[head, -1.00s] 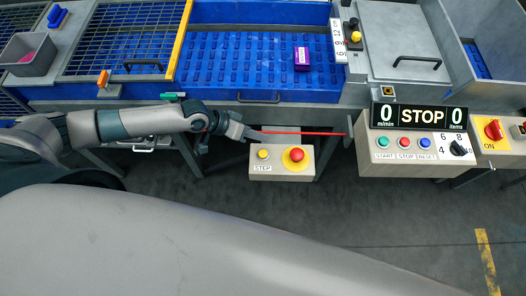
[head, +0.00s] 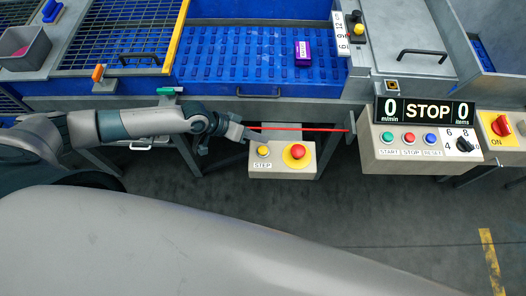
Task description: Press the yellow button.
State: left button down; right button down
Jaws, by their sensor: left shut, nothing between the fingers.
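The yellow button (head: 263,151) sits at the left of a small grey control box (head: 284,172) labelled STEP. A red mushroom button on a yellow disc (head: 298,152) is to its right. My left arm comes in from the left, and my left gripper (head: 262,138) is shut and empty. Its fingertips are just above the yellow button in the picture, close to the box's upper edge. I cannot tell how high they are over the box or whether they touch it. My right gripper is not in view.
A red rod (head: 305,129) runs just behind the box. A blue conveyor (head: 240,60) carries a purple package (head: 303,52). A larger panel (head: 400,162) with START, STOP and RESET buttons and a STOP display (head: 424,110) stands at right. Floor in front is clear.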

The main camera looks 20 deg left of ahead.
aim_at(259, 150)
pick_arm(q)
jog(key=shift+f+b, duration=1.65)
jog(key=shift+f, duration=0.8)
jog(key=shift+f, duration=0.1)
jog(key=shift+f+b, duration=0.3)
